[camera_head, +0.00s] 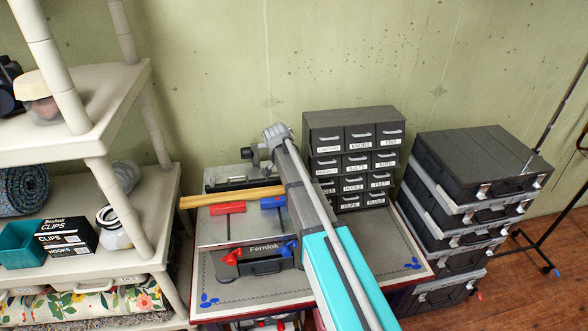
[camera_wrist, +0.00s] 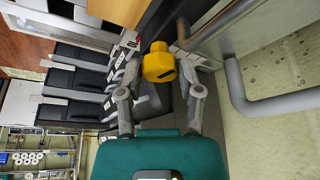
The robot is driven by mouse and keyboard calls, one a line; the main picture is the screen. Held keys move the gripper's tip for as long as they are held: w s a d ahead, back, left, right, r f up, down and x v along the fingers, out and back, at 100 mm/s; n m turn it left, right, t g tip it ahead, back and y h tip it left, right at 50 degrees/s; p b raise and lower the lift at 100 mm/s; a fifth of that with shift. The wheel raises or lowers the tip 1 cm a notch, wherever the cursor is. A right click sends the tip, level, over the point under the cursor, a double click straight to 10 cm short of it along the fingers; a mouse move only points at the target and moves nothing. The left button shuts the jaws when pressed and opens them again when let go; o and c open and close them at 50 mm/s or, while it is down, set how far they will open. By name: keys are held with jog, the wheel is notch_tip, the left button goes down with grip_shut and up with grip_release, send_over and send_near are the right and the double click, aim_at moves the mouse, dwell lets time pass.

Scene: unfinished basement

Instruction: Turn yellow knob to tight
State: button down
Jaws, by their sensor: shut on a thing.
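The yellow knob (camera_wrist: 158,62) is in the wrist view, a faceted knob with a dark mark on its lower face. My gripper (camera_wrist: 160,56) has one finger on each side of it and is shut on it. The knob sits in front of dark and grey parts, and its mounting is mostly hidden. A tight marking cannot be made out. In the head view my arm crosses the bench, and neither the knob nor my fingers show there.
Stacked cases (camera_head: 470,160) stand right; a shelf (camera_head: 95,140) stands left. A grey pipe (camera_wrist: 238,85) is near my right finger.

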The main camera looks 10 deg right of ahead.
jog(key=shift+s, duration=0.1)
jog(key=shift+c, duration=1.3)
grip_release()
